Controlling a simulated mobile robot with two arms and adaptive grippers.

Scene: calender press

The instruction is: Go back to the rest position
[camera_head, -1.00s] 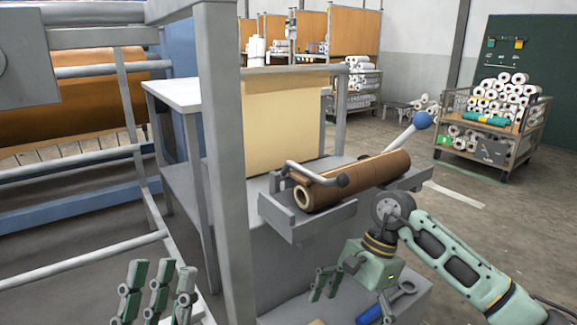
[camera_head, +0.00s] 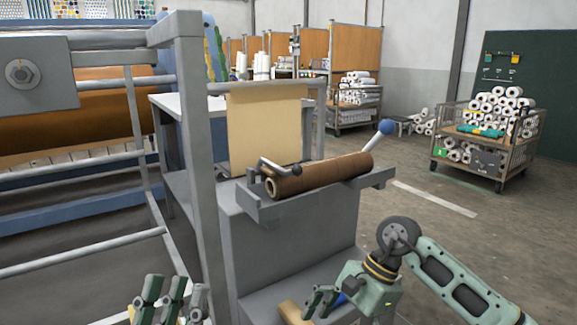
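My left gripper (camera_head: 172,300) is at the bottom left of the head view. Its fingers point up and stand apart, with nothing between them; its palm is below the picture edge. My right gripper (camera_head: 318,303) is at the bottom centre, in front of the machine's low shelf (camera_head: 272,298). Its fingers are small and seen at an angle, so I cannot tell how far apart they are. I see nothing held in it. A brown roll (camera_head: 325,175) lies in the grey cradle (camera_head: 270,211), clear of both grippers.
A grey upright post (camera_head: 196,150) and rails stand close behind my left gripper. A tan block (camera_head: 292,312) and a blue piece (camera_head: 340,298) show beside my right gripper's fingers. A lever with a blue knob (camera_head: 386,127) sticks up behind the roll. The floor (camera_head: 480,240) at right is open.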

